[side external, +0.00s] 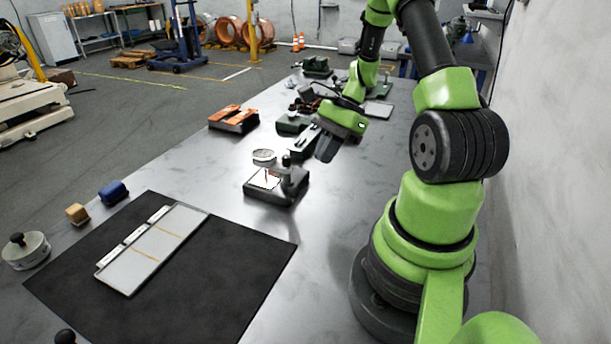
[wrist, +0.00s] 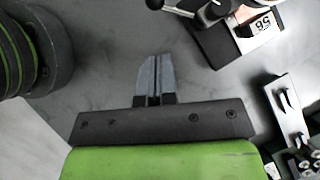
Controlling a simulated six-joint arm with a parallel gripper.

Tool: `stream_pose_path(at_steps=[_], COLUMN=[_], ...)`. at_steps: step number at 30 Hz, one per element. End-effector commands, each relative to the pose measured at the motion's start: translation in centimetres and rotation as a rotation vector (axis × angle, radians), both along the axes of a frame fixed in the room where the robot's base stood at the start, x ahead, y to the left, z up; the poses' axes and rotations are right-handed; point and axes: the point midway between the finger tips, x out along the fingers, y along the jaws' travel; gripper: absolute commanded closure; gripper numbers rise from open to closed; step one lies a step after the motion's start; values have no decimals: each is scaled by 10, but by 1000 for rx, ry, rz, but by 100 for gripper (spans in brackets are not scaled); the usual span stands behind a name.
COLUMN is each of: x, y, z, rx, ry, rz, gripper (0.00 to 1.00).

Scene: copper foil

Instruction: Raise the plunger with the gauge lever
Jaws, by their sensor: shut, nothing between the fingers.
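The thickness gauge (side external: 276,187) stands on the metal table, a dark block with a grey arm and a pale panel on top. A round pale dial (side external: 264,156) shows at its upper back and a small dark knob (side external: 286,160) beside it. Which part is the lever or the plunger I cannot tell in the side view. In the wrist view the gauge's dark base (wrist: 220,44) is cut off at the top right, with a dark-tipped metal rod (wrist: 182,10). My gripper (side external: 324,154) is shut and empty, right of and above the gauge, apart from it. Its fingers (wrist: 154,62) meet in the wrist view.
Green-bodied devices (side external: 303,142) stand behind the gauge, close by my gripper. An orange-topped block (side external: 233,119) is at the back left. A black mat (side external: 235,270) with a pale plate (side external: 155,247) lies in front. Blue (side external: 113,191) and tan (side external: 77,213) blocks sit at the left edge.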

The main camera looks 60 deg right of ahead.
Motion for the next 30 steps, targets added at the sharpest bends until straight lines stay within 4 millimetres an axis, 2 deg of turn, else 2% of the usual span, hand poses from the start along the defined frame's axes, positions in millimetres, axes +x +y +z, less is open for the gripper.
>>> stream_pose_path(at_steps=[4,7,12,30], x=[7,14,21,24], y=[17,31,43,48], z=[-26,-31,-37,-38], rx=[4,3,0,-1], ry=[6,4,1,0], rz=[4,4,2,-17], gripper=[100,100,100,100])
